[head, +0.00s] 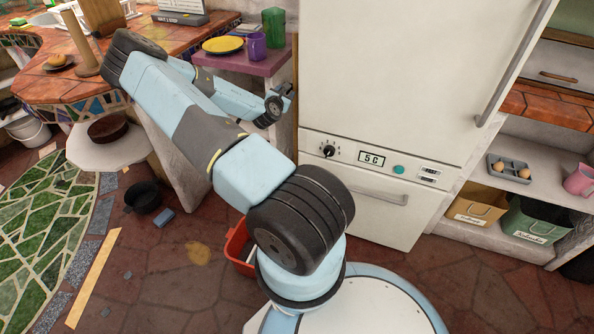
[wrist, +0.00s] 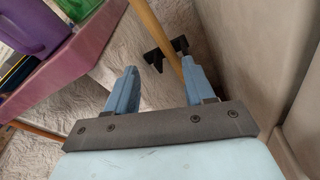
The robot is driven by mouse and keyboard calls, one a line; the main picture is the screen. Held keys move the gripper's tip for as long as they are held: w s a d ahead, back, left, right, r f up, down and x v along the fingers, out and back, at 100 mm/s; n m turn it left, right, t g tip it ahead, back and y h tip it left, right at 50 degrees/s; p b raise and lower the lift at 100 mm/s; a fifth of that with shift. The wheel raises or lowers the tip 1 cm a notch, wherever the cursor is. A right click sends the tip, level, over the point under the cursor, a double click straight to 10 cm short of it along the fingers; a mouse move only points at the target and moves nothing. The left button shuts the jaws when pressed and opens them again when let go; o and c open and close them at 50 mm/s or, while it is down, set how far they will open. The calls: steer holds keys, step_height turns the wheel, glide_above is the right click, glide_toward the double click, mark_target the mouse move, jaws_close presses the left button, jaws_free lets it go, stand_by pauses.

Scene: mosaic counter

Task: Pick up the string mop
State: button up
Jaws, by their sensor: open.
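A thin wooden pole, which looks like the string mop's handle (wrist: 158,30), slants down through the wrist view to my right finger. Its lower part is hidden there, and no mop strings show in either view. My gripper (wrist: 159,68) is open, its two blue fingers apart with nothing held between them. The pole meets the right finger's tip in the picture; I cannot tell whether they touch. In the head view my gripper (head: 282,98) is in front of the gap between the purple-topped shelf and the fridge.
A black bracket-like piece (wrist: 165,52) shows beyond the fingers, near the rough pale wall (wrist: 168,90). The white fridge (head: 385,80) stands close on the right. The purple shelf top (head: 222,64) carries a purple cup (head: 256,46) on the left. A red bucket (head: 237,248) stands on the floor.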

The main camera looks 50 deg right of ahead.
mark_target(294, 80)
steer(key=w+d+n, duration=0.1)
steer(key=w+d, duration=0.1)
steer(key=d, duration=0.2)
steer(key=w+d+f+n+t, duration=0.1)
steer(key=w+d+n, duration=0.1)
steer(key=d, duration=0.3)
steer(key=w+d+n+t, duration=0.1)
steer(key=w+d+n, duration=0.1)
steer(key=w+d, duration=0.1)
steer(key=shift+w+d+f+h, duration=0.3)
steer(key=shift+w+d, duration=0.05)
steer(key=shift+d, duration=0.35)
steer(key=shift+c, duration=0.4)
steer(key=shift+r, duration=0.1)
steer(key=c, duration=0.9)
